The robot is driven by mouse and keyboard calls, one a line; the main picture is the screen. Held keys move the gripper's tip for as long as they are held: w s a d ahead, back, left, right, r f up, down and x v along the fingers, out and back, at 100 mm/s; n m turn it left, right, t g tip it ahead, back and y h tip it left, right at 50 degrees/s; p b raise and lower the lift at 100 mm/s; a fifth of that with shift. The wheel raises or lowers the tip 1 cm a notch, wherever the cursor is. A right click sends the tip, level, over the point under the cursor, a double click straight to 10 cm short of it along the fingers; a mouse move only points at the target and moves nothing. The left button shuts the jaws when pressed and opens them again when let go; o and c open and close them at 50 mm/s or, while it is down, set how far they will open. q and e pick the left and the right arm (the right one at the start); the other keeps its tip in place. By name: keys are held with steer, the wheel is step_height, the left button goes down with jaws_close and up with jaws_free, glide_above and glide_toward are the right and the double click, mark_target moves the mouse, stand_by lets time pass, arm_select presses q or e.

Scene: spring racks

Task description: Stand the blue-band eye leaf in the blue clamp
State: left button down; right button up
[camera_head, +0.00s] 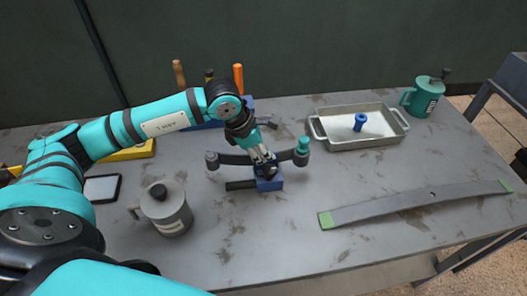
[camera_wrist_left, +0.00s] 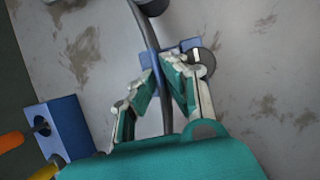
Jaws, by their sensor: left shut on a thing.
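My left gripper (camera_head: 265,165) is shut on a dark, curved eye leaf (camera_head: 236,160), between the eyes at its two ends.
A long leaf with green ends (camera_head: 415,205) lies at the right. A grey tray (camera_head: 372,141) holds a blue spool (camera_head: 360,122). A grey canister (camera_head: 165,210) stands front left, a teal canister (camera_head: 425,98) back right. Tool handles (camera_head: 239,79) rise behind my arm. The front middle is clear.

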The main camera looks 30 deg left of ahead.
arm_select(q)
steer(key=shift+f+b, duration=0.1)
steer(key=shift+b, duration=0.65)
stand_by(0.8)
steer(key=shift+f, duration=0.2)
steer(key=shift+f+b, duration=0.3)
steer(key=shift+b, duration=0.25)
steer(key=shift+f, duration=0.1)
steer(key=c, duration=1.7)
jaws_free()
steer(key=shift+c, duration=0.2)
steer(key=o, duration=0.4)
steer(key=shift+o, duration=0.8)
steer(key=shift+s+f, duration=0.15)
steer(key=o, duration=0.6)
